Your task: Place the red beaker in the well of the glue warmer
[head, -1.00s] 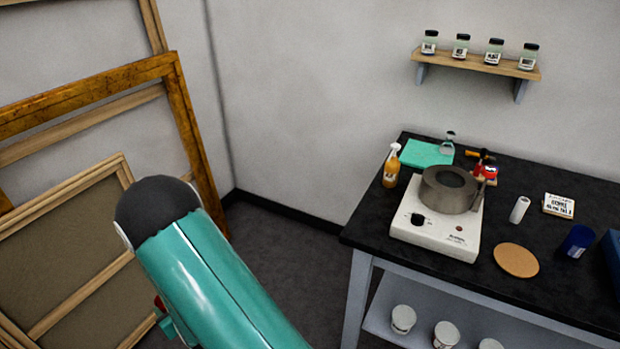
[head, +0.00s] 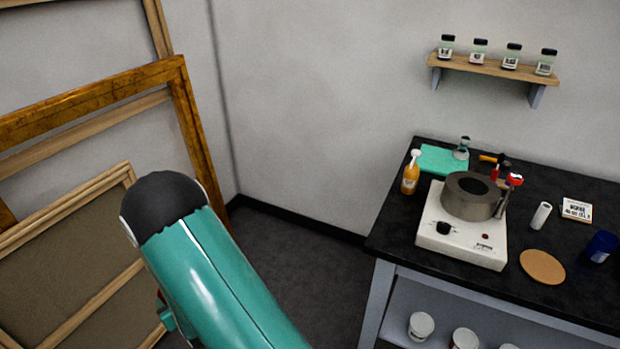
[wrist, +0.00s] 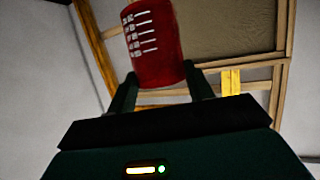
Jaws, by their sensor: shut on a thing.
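The red beaker (wrist: 155,45) with white graduation marks shows in the wrist view, between the two fingers of my gripper (wrist: 160,85). My gripper is shut on it. The beaker's top runs out of the wrist view. The glue warmer (head: 460,230) is a white box with a black knob on the dark bench, at the right in the head view. Its grey round collar (head: 472,197) surrounds a dark, open well. My gripper and the beaker are not seen in the head view, where my teal arm fills the lower left, well apart from the warmer.
On the bench (head: 400,232) an orange spray bottle (head: 411,173) stands left of the warmer. A cork disc (head: 542,266), white cylinder (head: 541,215) and blue cup (head: 601,246) are to its right. Wooden frames (head: 95,105) lean at the left. Open floor (head: 300,265) lies between.

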